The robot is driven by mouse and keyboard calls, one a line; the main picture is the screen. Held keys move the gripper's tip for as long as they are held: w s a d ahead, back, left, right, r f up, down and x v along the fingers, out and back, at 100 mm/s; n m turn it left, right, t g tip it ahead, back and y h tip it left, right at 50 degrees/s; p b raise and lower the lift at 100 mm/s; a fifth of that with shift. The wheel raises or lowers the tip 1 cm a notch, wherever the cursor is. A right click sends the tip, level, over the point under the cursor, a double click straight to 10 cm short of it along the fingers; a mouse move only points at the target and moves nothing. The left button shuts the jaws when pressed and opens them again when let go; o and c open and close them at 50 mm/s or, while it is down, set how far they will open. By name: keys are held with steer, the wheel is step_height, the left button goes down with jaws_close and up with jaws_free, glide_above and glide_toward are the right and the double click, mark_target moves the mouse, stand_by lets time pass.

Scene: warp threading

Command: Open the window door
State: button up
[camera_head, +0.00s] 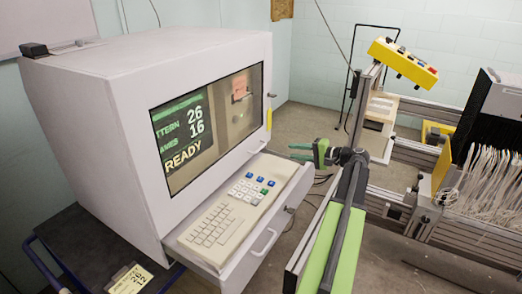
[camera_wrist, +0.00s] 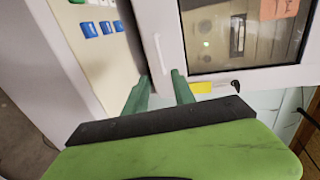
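The window door (camera_head: 213,120) is a glass pane in a white frame on the front of the big white cabinet (camera_head: 85,110). It looks shut. Through its glass I see a screen reading "READY" and a panel with an orange note. In the wrist view the window's glass (camera_wrist: 240,30) is at upper right, beyond the fingers. A yellow tab (camera_head: 269,118) is at the frame's right edge; it also shows in the wrist view (camera_wrist: 201,88). My gripper (camera_head: 300,151) is open and empty, right of the cabinet, apart from it. In the wrist view its green fingers (camera_wrist: 161,92) are spread.
A keyboard drawer (camera_head: 240,212) juts out below the window, with a white handle (camera_head: 265,243). A loom frame (camera_head: 420,215) with white threads (camera_head: 485,175) and a yellow control box (camera_head: 403,61) stand at right. Open floor lies behind my gripper.

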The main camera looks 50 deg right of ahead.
steer(key=b+x, duration=0.2)
steer(key=x, duration=1.2)
steer(key=shift+w+a+f+b, duration=0.1)
steer(key=shift+w+a+b, duration=0.05)
steer(key=shift+w+b, duration=0.2)
steer(key=shift+s, duration=0.1)
jaws_close()
stand_by(0.4)
